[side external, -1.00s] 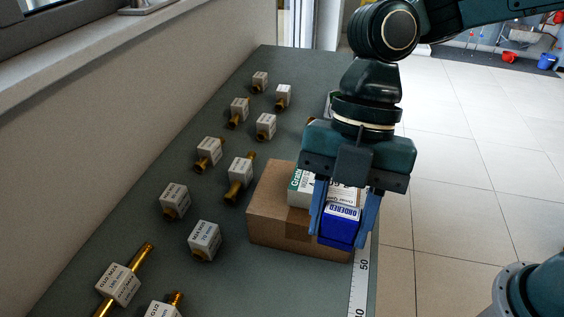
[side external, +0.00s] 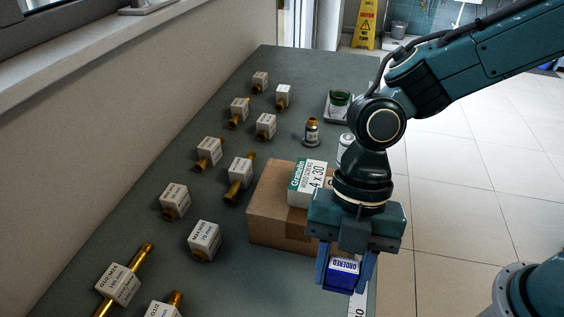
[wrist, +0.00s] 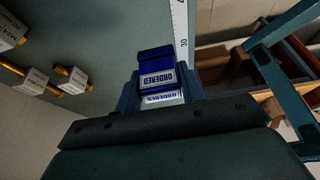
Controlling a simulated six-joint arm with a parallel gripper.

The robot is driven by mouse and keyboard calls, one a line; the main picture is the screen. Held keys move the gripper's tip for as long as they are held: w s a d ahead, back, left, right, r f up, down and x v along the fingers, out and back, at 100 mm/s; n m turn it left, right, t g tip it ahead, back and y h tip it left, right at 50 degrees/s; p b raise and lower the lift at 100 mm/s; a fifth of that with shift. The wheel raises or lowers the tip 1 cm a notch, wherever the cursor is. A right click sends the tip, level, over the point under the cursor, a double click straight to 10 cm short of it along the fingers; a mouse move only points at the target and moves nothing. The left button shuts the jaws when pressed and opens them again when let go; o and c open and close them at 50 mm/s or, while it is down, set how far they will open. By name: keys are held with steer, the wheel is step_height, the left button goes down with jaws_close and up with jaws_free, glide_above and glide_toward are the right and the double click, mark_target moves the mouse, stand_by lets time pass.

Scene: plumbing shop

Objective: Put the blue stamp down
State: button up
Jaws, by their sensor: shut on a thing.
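The blue stamp (side external: 342,276) has a white label reading "ORDERED". My gripper (side external: 346,268) is shut on it, with one blue finger on each side. In the side view the stamp hangs in front of the near end of the cardboard box, close to the table's right edge. In the wrist view the stamp (wrist: 157,76) sits between the fingers, over the green table top and beside the ruler. I cannot tell whether its underside touches the table.
The cardboard box (side external: 265,217) carries a white and green screw carton (side external: 308,178). A ruler (side external: 358,298) runs along the table's right edge. Several labelled brass fittings stand on the left.

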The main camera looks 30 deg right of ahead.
step_height(320, 180, down, 7)
steer(key=shift+f, duration=0.2)
steer(key=shift+f, duration=1.85)
steer(key=shift+f, duration=0.1)
steer(key=o, duration=1)
steer(key=shift+c, duration=0.2)
steer(key=v, duration=1.2)
